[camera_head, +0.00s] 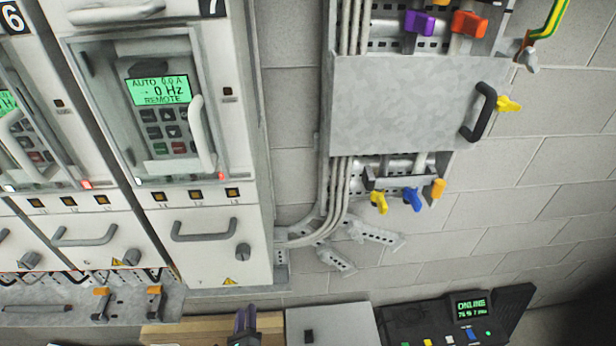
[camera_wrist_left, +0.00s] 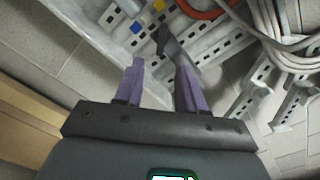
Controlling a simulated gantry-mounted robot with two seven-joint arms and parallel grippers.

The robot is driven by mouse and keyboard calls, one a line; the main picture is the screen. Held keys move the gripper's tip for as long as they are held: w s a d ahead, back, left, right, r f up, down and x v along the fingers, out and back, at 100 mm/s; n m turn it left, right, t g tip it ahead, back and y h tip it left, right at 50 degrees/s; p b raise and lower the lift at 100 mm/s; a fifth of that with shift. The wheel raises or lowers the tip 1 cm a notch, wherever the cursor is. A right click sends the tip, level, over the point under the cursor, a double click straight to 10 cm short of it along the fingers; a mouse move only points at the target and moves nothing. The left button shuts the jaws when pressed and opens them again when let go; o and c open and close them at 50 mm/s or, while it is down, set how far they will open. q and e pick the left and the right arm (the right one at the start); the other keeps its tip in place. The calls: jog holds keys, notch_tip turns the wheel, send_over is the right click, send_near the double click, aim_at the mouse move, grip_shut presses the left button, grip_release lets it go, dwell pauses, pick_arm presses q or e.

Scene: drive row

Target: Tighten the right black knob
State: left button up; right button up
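No knob in view is plainly black. A dark grey round knob (camera_head: 243,251) is on the lower front of the right drive cabinet (camera_head: 215,222), beside a grey bar handle. A similar knob (camera_head: 131,257) is on the cabinet to its left. My left gripper (camera_head: 246,318) shows at the bottom edge of the head view, below the right cabinet and apart from both knobs. In the left wrist view its purple fingers (camera_wrist_left: 160,66) are parted with nothing gripped between them. A dark lever-like part (camera_wrist_left: 172,45) shows beyond the fingertips. My right gripper is not seen.
A grey wall panel (camera_head: 400,105) has a black handle (camera_head: 480,112) on its right. Coloured levers sit above and below it. Cables (camera_head: 345,195) run beside it. A grey box (camera_head: 330,328) and a console (camera_head: 455,320) stand at the bottom. Bare block wall lies right.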

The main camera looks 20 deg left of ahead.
pick_arm(q)
jog(key=s+d+r+n+g+p, duration=0.2)
jog(key=s+d+n+g+p, duration=0.15)
jog(key=s+p, duration=0.55)
jog(key=s+d+r+n+g+h+p, duration=0.1)
jog(key=s+d+r+n+g+h, duration=0.15)
jog(key=r+n, duration=0.4)
jog(key=s+d+r+n+g+h, duration=0.2)
jog(key=r+n+h, duration=0.1)
jog(key=r, duration=0.6)
jog(key=s+d+r+n+g+h+p, duration=0.15)
jog(key=r+n, duration=0.25)
jog(key=r, duration=0.4)
jog(key=shift+s+d+r+n+g+h+b, duration=0.1)
jog(key=shift+s+r+n+g+h, duration=0.05)
jog(key=shift+s+n+g, duration=0.65)
jog(key=shift+s+d+r+n+g+h+b, duration=0.15)
jog(key=shift+s+n+g, duration=0.15)
jog(key=shift+s+n, duration=0.6)
jog(key=shift+s+d+r+n+g+h+b, duration=0.1)
jog(key=shift+s+n+g, duration=0.4)
jog(key=shift+s, duration=0.7)
